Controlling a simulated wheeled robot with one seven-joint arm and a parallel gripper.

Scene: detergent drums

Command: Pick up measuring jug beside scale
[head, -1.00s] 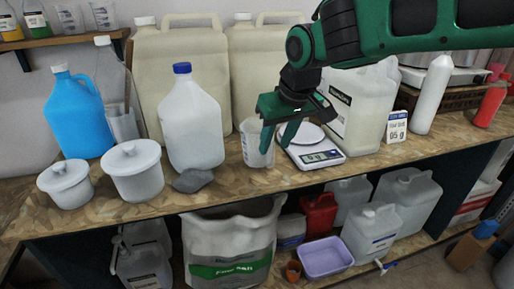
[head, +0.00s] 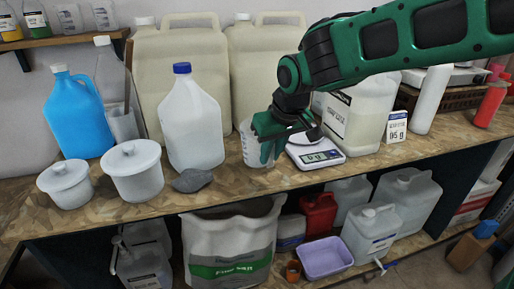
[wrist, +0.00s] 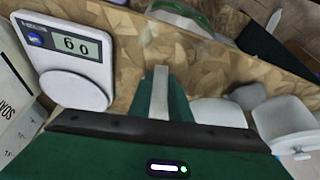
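The measuring jug (head: 250,148) is a clear, greyish cup with markings. It stands upright on the bench, just left of the scale (head: 317,156). My gripper (head: 267,152) points down at the jug's right side and hides part of it. In the wrist view, my green fingers (wrist: 160,98) are close together, with a narrow grey strip between them that looks like the jug's handle. A pale rounded shape just right of the fingers may be the jug's body; I cannot be sure. The scale also shows in the wrist view (wrist: 75,88), and its display reads 60.
A large canister (head: 352,118) and a 95 g sign (head: 396,127) stand right of the scale. Lidded white pots (head: 134,172) are further left.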

